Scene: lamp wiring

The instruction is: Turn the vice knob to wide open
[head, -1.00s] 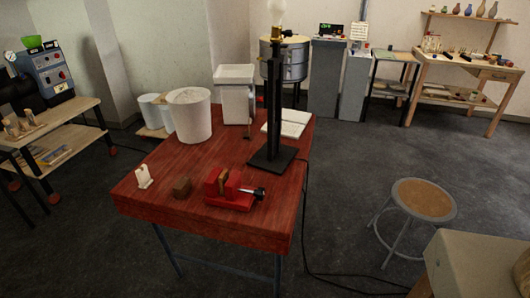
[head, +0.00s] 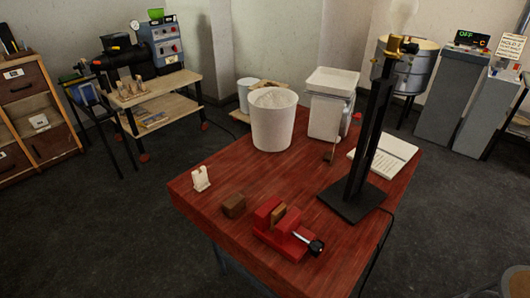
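The red vice (head: 284,230) sits near the front edge of the red wooden table (head: 215,172) in the head view. Its jaws have brown faces, with what looks like a narrow gap or a brown block between them; I cannot tell which. The vice knob (head: 316,247) is black, on a silver screw at the vice's right end. Neither of my grippers is in view.
A tall black lamp stand (head: 366,150) rises behind the vice. A brown block (head: 233,205) and a small white holder (head: 201,178) stand to its left. A white bucket (head: 272,125), a white bin (head: 329,105) and an open book (head: 390,150) are farther back.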

